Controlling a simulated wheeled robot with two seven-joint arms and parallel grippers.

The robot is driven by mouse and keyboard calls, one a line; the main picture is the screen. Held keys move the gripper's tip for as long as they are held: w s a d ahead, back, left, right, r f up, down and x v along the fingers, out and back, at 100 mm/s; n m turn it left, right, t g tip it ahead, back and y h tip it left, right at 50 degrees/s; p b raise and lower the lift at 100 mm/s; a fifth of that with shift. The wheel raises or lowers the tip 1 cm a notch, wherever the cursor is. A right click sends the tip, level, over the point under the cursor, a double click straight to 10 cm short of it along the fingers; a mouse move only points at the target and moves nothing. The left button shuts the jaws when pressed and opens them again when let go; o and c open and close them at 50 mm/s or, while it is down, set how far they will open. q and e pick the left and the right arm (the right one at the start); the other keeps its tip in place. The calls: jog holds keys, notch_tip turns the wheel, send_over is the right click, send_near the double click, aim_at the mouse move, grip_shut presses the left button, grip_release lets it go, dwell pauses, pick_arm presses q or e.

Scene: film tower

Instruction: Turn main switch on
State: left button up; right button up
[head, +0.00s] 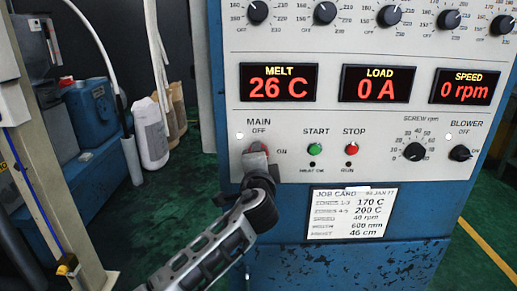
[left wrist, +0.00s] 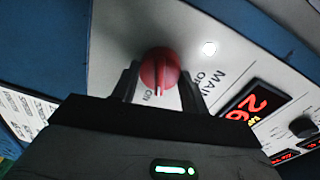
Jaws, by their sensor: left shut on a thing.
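The main switch is a red round knob (left wrist: 160,70) on the light panel, under the MAIN and OFF lettering. In the left wrist view its white mark points down the picture, beside the ON lettering. My right gripper is in neither view.
Close to the right are the green START button (head: 315,148) and red STOP button (head: 351,148). The MELT display (head: 278,83) reads 26 C; LOAD and SPEED read 0. A job card (head: 338,213) hangs below. Pale containers (head: 150,132) stand on the floor at left.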

pick_arm(q)
jog(key=shift+m+p, duration=1.4)
jog(key=shift+m, duration=0.5)
jog(key=shift+f, duration=0.1)
jog(key=o, duration=1)
jog(key=shift+s, duration=0.1)
jog(key=s, duration=1.5)
jog(key=shift+s+r, duration=0.4)
